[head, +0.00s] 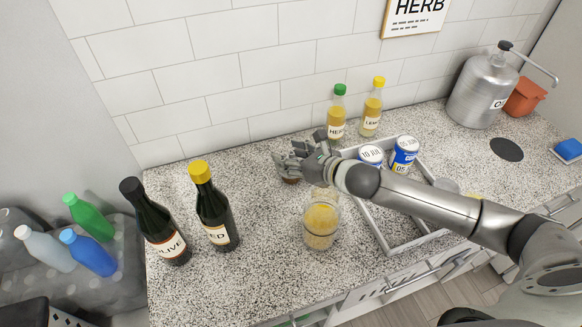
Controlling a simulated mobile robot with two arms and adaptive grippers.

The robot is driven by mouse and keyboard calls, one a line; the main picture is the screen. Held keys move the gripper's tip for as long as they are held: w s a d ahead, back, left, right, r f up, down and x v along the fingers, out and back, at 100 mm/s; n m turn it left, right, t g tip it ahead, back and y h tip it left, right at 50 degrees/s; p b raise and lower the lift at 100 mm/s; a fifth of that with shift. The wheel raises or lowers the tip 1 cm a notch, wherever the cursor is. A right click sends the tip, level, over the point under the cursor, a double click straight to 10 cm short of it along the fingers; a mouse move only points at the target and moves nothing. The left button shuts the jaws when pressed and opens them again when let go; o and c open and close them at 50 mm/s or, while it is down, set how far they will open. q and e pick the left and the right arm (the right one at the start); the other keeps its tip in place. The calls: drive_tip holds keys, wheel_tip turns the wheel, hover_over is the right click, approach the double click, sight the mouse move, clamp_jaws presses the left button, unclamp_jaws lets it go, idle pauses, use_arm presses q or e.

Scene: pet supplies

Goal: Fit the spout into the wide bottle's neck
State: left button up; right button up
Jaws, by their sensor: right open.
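Two dark bottles stand upright at the left of the counter: one with a black cap (165,235) and a label reading "OLIVE", one with a yellow cap (213,212) and a partly seen label. I cannot tell for sure which bottle is the wide one. My right gripper (283,165) is open over the middle of the counter, right of both bottles. A small brownish thing (291,181) shows just under its fingers, mostly hidden; I cannot tell whether it is the spout. My left gripper is out of view.
A glass jar with yellow contents (321,222) stands near the front. A grey tray (405,243) with cans lies under my right arm. Two small oil bottles (336,122) (371,112) stand by the wall. A metal canister (481,92) stands at the back right.

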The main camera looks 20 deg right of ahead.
clamp_jaws()
idle(0.4)
